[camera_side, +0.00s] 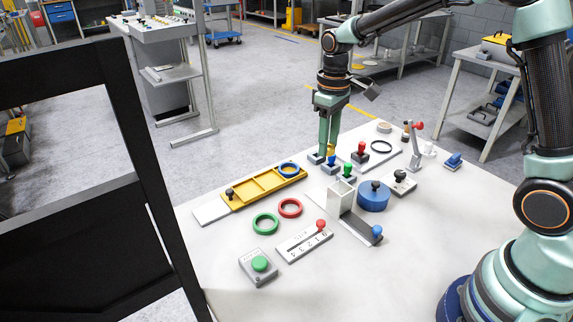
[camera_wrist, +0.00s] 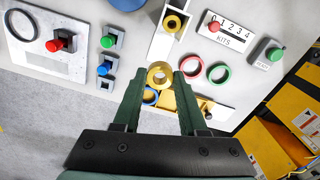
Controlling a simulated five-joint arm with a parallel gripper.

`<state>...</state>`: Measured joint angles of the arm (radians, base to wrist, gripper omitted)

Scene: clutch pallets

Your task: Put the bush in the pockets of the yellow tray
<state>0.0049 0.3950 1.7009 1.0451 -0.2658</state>
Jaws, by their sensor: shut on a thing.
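My gripper (camera_wrist: 159,73) is shut on a yellow ring-shaped bush (camera_wrist: 160,77), held between the fingertips in the wrist view. In the side view my gripper (camera_side: 327,153) points down at the far side of the table, right of the tray, with a bit of yellow showing at its tips. The yellow tray (camera_side: 250,187) lies at the table's far left edge. A blue ring (camera_side: 289,170) sits at its right end and a black knob (camera_side: 229,191) stands at its left end. In the wrist view my fingers partly hide the tray (camera_wrist: 168,102).
The white chute (camera_side: 341,194) stands mid-table beside a blue round part (camera_side: 373,196). Red (camera_side: 290,208) and green (camera_side: 265,224) rings lie in front of the tray. Blue, green (camera_side: 347,169) and red (camera_side: 361,149) buttons stand close to my gripper.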

